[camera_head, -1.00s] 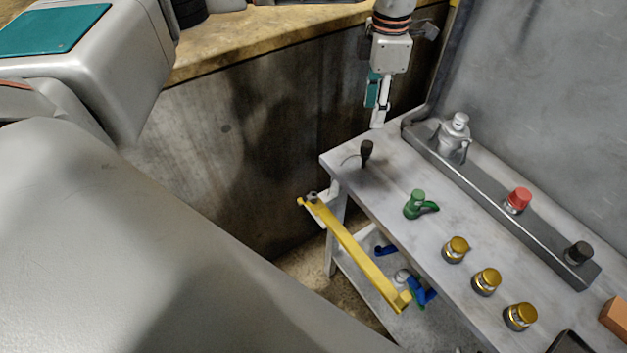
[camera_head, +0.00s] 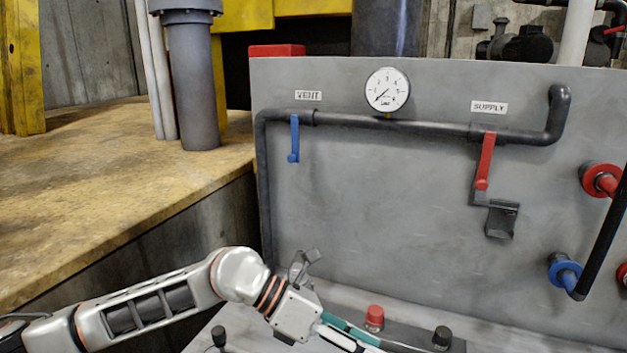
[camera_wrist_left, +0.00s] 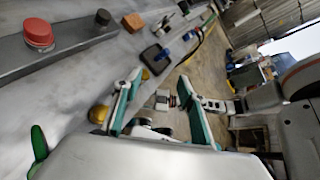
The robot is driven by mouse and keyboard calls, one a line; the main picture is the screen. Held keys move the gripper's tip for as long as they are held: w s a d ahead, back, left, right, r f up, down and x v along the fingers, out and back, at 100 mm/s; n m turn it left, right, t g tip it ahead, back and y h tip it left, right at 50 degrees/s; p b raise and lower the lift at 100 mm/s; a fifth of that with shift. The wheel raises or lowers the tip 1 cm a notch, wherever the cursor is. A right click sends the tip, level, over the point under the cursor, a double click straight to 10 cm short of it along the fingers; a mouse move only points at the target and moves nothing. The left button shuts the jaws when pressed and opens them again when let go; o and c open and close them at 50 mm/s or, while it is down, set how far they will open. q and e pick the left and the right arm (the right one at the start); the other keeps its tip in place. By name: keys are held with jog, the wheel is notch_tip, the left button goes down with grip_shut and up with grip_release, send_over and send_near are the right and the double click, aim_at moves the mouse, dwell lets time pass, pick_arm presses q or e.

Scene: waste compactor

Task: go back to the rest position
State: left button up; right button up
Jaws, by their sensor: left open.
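My left gripper (camera_head: 372,344) reaches in from the left at the bottom of the head view, over the workbench and in front of the grey panel; its tips are partly cut off by the picture edge. In the left wrist view its two teal-edged fingers (camera_wrist_left: 160,82) are spread apart with nothing held between them. My right gripper does not show clearly in either view.
The grey panel (camera_head: 400,210) carries a gauge (camera_head: 387,89), a blue vent lever (camera_head: 294,138) and a red supply lever (camera_head: 485,160). A red button (camera_head: 374,317) and a black knob (camera_head: 442,337) sit near my left gripper. A yellowish platform (camera_head: 110,210) lies left.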

pick_arm(q)
jog(key=s+d+r+n+t+h, duration=0.1)
jog(key=d+r+n+t+h, duration=0.3)
jog(key=r+h, duration=0.55)
jog(key=w+a+r+n+t+y, duration=0.2)
jog(key=w+a+r+n+t, duration=0.5)
jog(key=n+t, duration=0.55)
jog(key=w+a+f+n+t+y, duration=0.2)
jog(key=a+f+n+y, duration=0.7)
jog(key=a, duration=0.3)
jog(key=w+a+f+n+t+y, duration=0.25)
jog(key=a+f+n+y, duration=0.35)
jog(key=a+n+y, duration=0.4)
jog(key=s+a+f+n+g+y, duration=0.6)
jog(key=s+a+f+g, duration=0.5)
jog(key=s+a+f, duration=1.05)
jog(key=d+f+n+t+h, duration=0.3)
jog(key=d+f+h, duration=0.4)
jog(key=d+f, duration=0.8)
jog(key=shift+d+f+n, duration=0.35)
jog(key=shift+f+n, duration=0.1)
jog(key=shift+f, duration=0.35)
